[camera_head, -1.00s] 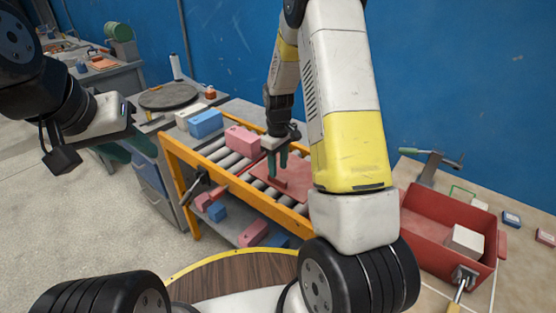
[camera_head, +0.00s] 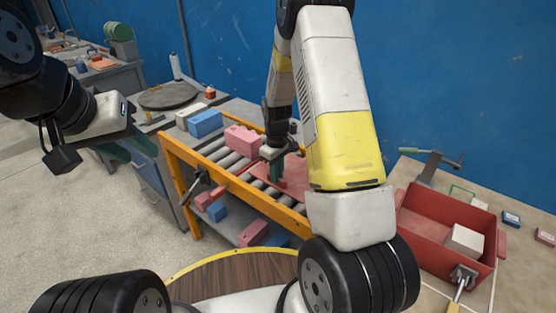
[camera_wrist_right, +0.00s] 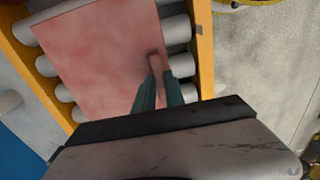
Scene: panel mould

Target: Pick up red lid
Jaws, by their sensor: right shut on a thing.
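The red lid (camera_head: 297,171) lies flat on the roller conveyor, partly hidden behind my right gripper. In the right wrist view the lid (camera_wrist_right: 100,52) is a broad red plate with a small raised handle. My right gripper (camera_head: 276,178) points down at the lid, and its green fingers are shut on the handle. In the right wrist view the fingers (camera_wrist_right: 158,90) sit on either side of it. My left gripper (camera_head: 113,150) is at the left, away from the conveyor; its fingertips are partly hidden, so I cannot tell its opening.
Pink (camera_head: 243,139) and blue (camera_head: 205,123) blocks stand beyond the lid. The conveyor has a yellow frame (camera_head: 235,186), with several blocks on the shelf below. A red bin (camera_head: 420,228) with a white block (camera_head: 465,240) sits at the right.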

